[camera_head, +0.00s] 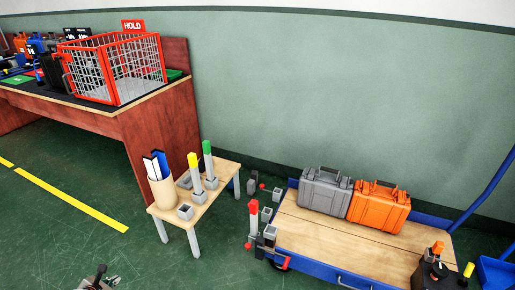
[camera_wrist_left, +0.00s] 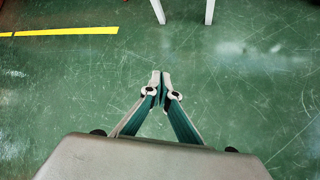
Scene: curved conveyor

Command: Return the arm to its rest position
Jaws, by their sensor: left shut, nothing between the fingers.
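My left gripper (camera_head: 101,278) shows at the bottom left edge of the head view, low over the green floor. In the left wrist view the left gripper (camera_wrist_left: 161,75) has its fingertips together with nothing between them, and bare floor lies beyond. Most of the left arm is out of the head view. My right gripper is in neither view.
A small wooden table (camera_head: 214,206) holds a cup of blue and white items (camera_head: 160,180) and colored markers. A blue-framed cart (camera_head: 320,241) bears a grey case (camera_head: 325,190) and an orange case (camera_head: 379,206). A red wire basket (camera_head: 113,70) stands on the workbench (camera_head: 160,112). Floor at left is clear.

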